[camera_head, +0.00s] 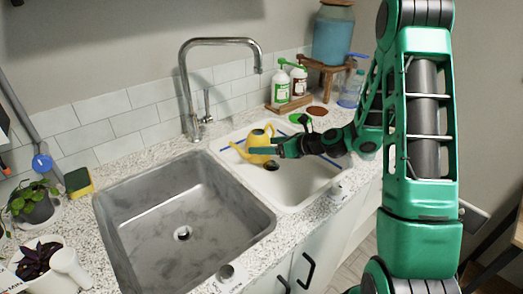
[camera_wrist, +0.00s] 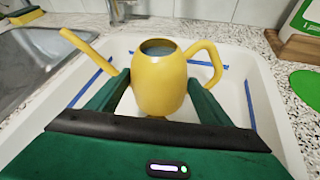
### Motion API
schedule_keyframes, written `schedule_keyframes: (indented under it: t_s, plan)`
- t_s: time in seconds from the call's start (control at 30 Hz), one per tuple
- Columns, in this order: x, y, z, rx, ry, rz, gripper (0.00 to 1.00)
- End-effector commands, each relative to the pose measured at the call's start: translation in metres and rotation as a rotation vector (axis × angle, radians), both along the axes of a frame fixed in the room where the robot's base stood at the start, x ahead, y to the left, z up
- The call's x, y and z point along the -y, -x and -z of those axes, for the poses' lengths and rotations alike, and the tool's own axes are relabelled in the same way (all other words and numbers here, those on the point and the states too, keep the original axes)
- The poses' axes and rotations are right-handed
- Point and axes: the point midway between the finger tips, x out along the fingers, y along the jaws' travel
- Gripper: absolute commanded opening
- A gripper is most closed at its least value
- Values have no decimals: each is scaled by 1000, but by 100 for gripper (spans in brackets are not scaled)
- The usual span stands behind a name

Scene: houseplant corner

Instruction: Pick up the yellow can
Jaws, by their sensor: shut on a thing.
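The yellow can (camera_wrist: 160,85) is a small watering can with a spout on the left and a loop handle on the right in the wrist view. It is upright, and its round opening faces up. In the head view the yellow can (camera_head: 259,138) is at the white basin, partly hidden by my gripper. My gripper (camera_wrist: 157,92) is shut on the can's body, with one green finger on each side. In the head view my gripper (camera_head: 262,151) reaches in from the right. I cannot tell whether the can touches the basin floor.
The white basin (camera_head: 300,185) has blue tape marks along its walls. A grey steel sink (camera_head: 130,215) lies to its left, with a tall faucet (camera_head: 184,85) behind. Two bottles (camera_head: 283,88) stand on a wooden tray at the back. Potted plants (camera_head: 33,203) stand at far left.

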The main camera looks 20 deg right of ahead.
Motion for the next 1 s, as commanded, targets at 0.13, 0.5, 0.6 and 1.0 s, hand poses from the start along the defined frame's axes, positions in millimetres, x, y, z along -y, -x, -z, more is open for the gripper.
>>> schedule_keyframes:
  t_s: [0.13,0.5,0.6,1.0]
  plan:
    - [0,-2,-28,12,1,-1,26]
    - [-55,47,-71,13,-1,-2,25]
    - [-66,57,-80,13,-2,-3,25]
    - [-86,76,-96,12,-3,0,25]
